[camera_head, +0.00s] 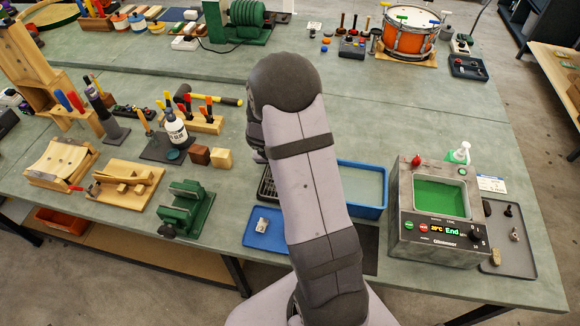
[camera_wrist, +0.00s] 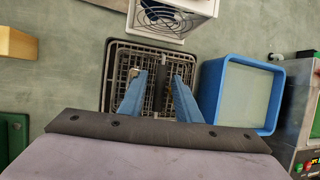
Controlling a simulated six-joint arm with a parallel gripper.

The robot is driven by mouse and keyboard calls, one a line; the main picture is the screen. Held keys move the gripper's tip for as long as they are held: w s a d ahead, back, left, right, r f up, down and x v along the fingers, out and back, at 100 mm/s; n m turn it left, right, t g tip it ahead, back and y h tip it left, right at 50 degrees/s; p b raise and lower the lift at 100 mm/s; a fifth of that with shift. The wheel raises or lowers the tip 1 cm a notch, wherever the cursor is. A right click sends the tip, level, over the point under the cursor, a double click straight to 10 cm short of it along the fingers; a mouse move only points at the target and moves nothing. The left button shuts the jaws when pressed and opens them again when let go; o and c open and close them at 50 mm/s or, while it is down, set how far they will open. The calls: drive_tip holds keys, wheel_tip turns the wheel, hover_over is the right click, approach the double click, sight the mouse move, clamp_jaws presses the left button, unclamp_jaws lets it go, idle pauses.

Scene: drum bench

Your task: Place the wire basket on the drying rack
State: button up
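In the wrist view, the dark drying rack (camera_wrist: 108,75) lies on the bench, a rounded frame with a gridded floor. The wire basket (camera_wrist: 150,92) shows as a finer dark mesh inside the rack's outline, under my gripper. It appears to sit on the rack, though its height is hard to judge. A dark upright bar, seemingly the basket's handle (camera_wrist: 161,88), stands between the two blue fingers of my gripper (camera_wrist: 159,76), with gaps on both sides. The fingers are apart. In the head view my arm hides the gripper, the basket and most of the rack (camera_head: 266,184).
A blue basin (camera_wrist: 275,95) stands right of the rack, and a white box with a fan grille (camera_wrist: 190,8) stands behind it. The cleaner with green liquid (camera_head: 440,197) is farther right. A blue tray (camera_head: 254,238) and a green vise (camera_head: 187,208) lie left of my arm.

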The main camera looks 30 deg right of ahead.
drive_tip(key=shift+a+r, duration=0.15)
drive_tip(key=shift+r, duration=0.4)
drive_tip(key=v, duration=1.1)
drive_tip(key=s+a+m+g+y, duration=0.1)
drive_tip(key=s+a+m+y, duration=0.1)
drive_tip(key=s+a+m, duration=0.5)
drive_tip(key=s+a+m+y, duration=0.2)
drive_tip(key=s+a+m, duration=0.5)
drive_tip(key=m, duration=1.3)
drive_tip(key=s, duration=0.2)
drive_tip(key=shift+s+a+f+g+y, duration=0.15)
drive_tip(key=shift+s+f+g+y, duration=0.15)
drive_tip(key=shift+g, duration=0.1)
